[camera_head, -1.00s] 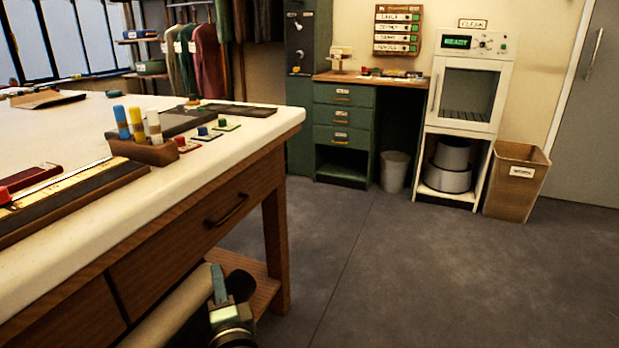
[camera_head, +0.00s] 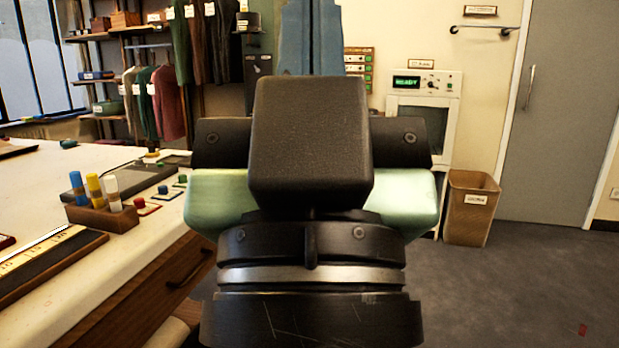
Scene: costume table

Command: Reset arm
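My gripper (camera_head: 311,38) is raised large in the middle of the camera view, close to the camera. Its black and pale green body and a black block in front fill the centre. Blue finger parts rise above the block, close together, with their tips at or past the top edge. The block hides their lower part, so I cannot tell whether they are open or shut. I see nothing held. The gripper stands in front of the room, to the right of the white-topped table (camera_head: 115,268).
On the table are a wooden holder (camera_head: 103,217) with coloured tubes and a ruler board (camera_head: 45,265). A white cabinet (camera_head: 450,110) and a brown bin (camera_head: 470,207) stand behind at right. A small red piece (camera_head: 582,330) lies on the floor.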

